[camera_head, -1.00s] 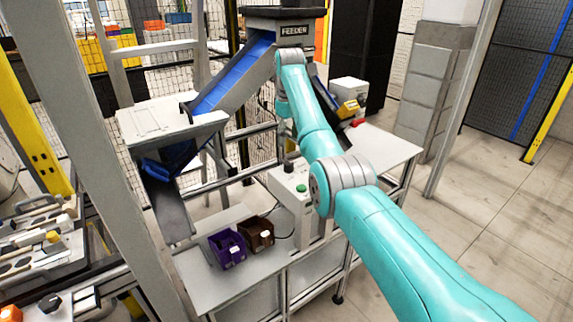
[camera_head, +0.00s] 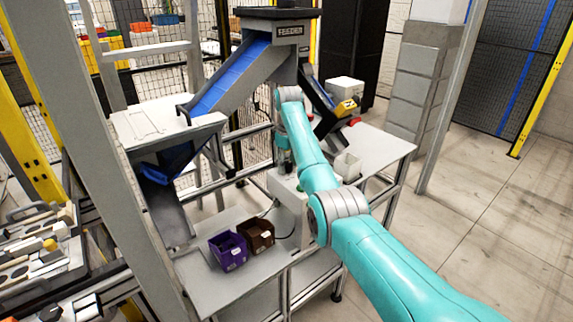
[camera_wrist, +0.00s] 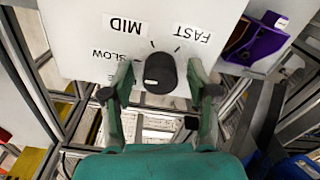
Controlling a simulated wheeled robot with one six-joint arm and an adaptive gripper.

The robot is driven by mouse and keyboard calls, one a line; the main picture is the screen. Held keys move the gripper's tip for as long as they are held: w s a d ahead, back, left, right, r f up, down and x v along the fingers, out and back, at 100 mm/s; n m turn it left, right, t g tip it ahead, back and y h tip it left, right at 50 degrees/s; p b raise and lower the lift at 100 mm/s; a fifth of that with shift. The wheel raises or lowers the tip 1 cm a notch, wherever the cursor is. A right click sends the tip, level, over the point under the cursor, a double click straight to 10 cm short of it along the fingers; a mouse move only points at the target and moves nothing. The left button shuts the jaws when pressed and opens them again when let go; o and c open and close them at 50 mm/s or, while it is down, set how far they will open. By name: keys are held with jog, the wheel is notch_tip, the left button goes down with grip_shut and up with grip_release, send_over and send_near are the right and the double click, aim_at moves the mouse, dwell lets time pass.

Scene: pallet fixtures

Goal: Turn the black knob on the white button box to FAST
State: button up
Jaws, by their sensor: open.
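The black knob (camera_wrist: 160,73) is on the white face of the button box (camera_wrist: 75,45) in the wrist view. The labels appear upside down: FAST (camera_wrist: 192,33) at upper right of the knob, MID (camera_wrist: 124,25) at upper left, SLOW (camera_wrist: 124,56) at left. A pale mark shows on the knob's lower left; its exact pointing is hard to tell. My gripper (camera_wrist: 160,76) is open, with one finger on each side of the knob and gaps between. In the head view the button box (camera_head: 283,190) is partly behind my arm, which hides the knob and gripper.
A purple bin (camera_head: 228,250) and a brown bin (camera_head: 257,236) stand on the low shelf. A white container (camera_head: 346,166) and a yellow bin (camera_head: 346,108) are on the table (camera_head: 385,150) at right. The feeder (camera_head: 290,32) and blue chute rise behind.

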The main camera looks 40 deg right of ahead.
jog(key=shift+c, duration=0.2)
grip_shut()
